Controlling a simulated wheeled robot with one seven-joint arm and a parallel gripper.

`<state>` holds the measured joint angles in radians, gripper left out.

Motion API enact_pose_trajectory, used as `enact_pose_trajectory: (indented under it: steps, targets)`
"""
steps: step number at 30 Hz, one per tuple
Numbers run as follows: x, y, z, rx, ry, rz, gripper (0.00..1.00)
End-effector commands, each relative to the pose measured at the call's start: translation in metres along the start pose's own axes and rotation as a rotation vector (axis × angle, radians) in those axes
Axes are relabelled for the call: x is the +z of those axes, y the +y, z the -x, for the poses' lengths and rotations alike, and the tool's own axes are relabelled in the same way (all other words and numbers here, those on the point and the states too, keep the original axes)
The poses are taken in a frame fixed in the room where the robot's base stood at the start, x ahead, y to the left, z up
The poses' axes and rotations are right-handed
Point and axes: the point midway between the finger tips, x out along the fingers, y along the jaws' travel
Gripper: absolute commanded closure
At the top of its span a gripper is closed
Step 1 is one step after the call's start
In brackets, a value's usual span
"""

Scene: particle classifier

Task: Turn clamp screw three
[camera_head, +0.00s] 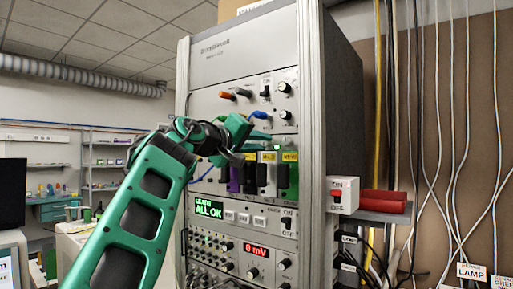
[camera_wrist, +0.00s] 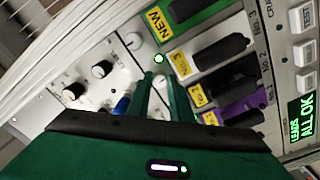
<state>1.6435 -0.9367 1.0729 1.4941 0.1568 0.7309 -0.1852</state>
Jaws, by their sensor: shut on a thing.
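My gripper (camera_head: 258,137) reaches the rack front from the left, just above the row of plug-in modules. In the wrist view its two green fingers (camera_wrist: 157,92) are close together on a small pale screw head (camera_wrist: 159,82), mostly hidden between the tips. It lies on the strip above the modules, near a lit green lamp (camera_wrist: 158,58). I cannot read a number on this screw.
The green display (camera_head: 208,207) below reads "LEADS ALL OK". Cables hang further right.

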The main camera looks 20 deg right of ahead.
Motion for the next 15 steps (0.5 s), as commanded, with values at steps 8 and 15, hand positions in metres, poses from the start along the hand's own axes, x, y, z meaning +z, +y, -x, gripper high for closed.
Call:
enact_pose_trajectory:
  steps: [8, 15]
  targets:
    - [0.0042, -0.003, -0.002, -0.005, -0.013, -0.034, 1.0]
    - [0.0042, -0.0033, -0.002, -0.005, -0.013, -0.034, 1.0]
